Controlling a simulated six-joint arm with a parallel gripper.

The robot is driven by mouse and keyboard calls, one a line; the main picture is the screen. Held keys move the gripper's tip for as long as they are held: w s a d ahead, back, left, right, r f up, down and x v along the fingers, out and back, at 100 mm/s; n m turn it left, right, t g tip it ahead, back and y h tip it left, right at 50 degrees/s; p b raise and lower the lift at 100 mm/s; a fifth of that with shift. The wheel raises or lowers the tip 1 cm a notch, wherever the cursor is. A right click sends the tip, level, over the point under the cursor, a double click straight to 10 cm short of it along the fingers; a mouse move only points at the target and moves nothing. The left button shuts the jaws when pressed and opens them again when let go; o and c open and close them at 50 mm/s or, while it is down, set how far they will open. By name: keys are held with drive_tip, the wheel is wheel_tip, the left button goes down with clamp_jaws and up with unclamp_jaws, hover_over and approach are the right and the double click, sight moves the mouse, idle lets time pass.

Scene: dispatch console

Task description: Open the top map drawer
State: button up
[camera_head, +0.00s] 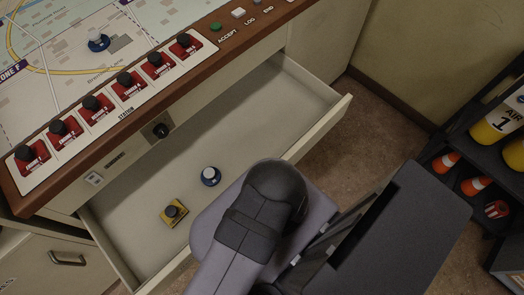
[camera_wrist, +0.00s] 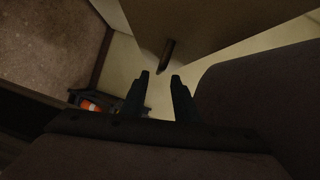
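The top map drawer (camera_head: 322,128) is pulled well out from under the console in the head view. Its pale floor shows, with a blue-and-white round piece (camera_head: 210,176) and a yellow block with a black knob (camera_head: 173,212) on it. My arm covers part of the drawer's front. In the wrist view, a panel that looks like the drawer front (camera_wrist: 225,22) carries a dark handle (camera_wrist: 166,56). My gripper (camera_wrist: 160,77) is open, its two fingers apart. The handle lies just beyond the fingertips, and no grip on it shows. The head view hides the fingers.
The console top holds a map and a row of red station blocks (camera_head: 130,88) with black knobs. A lower-left cabinet has a handle (camera_head: 67,258). A dark rack (camera_head: 462,150) with yellow cylinders and orange cones stands at right. Carpet (camera_head: 350,135) is bare between.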

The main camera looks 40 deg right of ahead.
drive_tip(key=shift+c, duration=0.7)
clamp_jaws()
wheel_tip(320, 180, up, 13)
drive_tip(key=m+g+y+p, duration=1)
drive_tip(key=m+y+p, duration=0.3)
drive_tip(key=m+p, duration=0.55)
hover_over(156, 282)
drive_tip(key=shift+f, duration=0.1)
drive_tip(key=w+d+r+m+y+b, duration=0.1)
drive_tip(key=w+m, duration=0.5)
drive_tip(key=m, duration=0.6)
drive_tip(key=w+d+r+m+y+b, duration=0.1)
drive_tip(key=w+m, duration=0.4)
drive_tip(key=m, duration=0.7)
drive_tip(key=r+y+b, duration=0.1)
drive_tip(key=b, duration=0.1)
drive_tip(key=shift+w+g+b, duration=0.3)
drive_tip(key=shift+w+g, duration=0.05)
drive_tip(key=shift+g, duration=0.05)
